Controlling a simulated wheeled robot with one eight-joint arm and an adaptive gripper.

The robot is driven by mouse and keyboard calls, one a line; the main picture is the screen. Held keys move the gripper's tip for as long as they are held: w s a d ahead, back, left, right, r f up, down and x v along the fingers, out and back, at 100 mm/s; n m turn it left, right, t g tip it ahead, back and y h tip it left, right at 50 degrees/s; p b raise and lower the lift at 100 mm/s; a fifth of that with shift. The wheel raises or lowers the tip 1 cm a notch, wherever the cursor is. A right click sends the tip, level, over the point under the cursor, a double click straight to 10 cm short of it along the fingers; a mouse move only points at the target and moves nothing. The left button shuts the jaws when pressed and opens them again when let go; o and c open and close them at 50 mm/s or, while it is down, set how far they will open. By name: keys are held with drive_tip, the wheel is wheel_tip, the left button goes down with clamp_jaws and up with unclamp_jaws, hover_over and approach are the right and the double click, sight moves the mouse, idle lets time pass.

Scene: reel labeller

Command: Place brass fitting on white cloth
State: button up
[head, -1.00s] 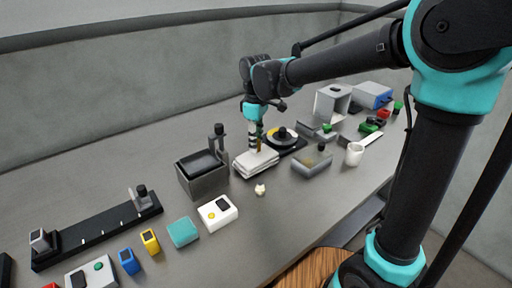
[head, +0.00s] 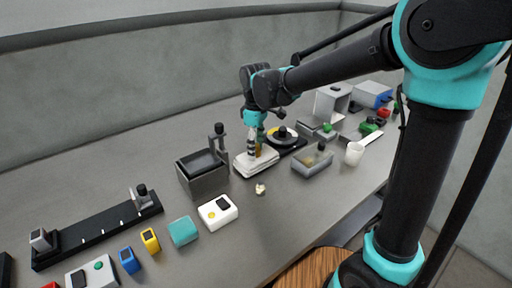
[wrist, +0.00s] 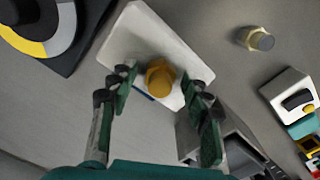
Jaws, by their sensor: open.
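The white cloth (head: 262,168) is a folded pad on the bench, below my gripper. It also shows in the wrist view (wrist: 133,38). A brass fitting (wrist: 160,80) with a hexagonal head stands over the cloth, between my fingers. It appears to rest on the cloth, though its base is hidden. My gripper (wrist: 160,80) is open, with a finger on each side of the fitting and visible gaps between. In the head view my gripper (head: 252,152) is low at the cloth.
A small brass-and-grey piece (wrist: 256,39) lies apart on the bench. A dark open box (head: 203,182) stands left of the cloth, a reel device (head: 283,136) behind it and a grey tray (head: 313,163) to the right. A white box (head: 217,211) is in front.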

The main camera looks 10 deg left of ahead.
drive_tip(key=shift+r, duration=0.15)
wheel_tip(320, 180, up, 12)
idle(0.4)
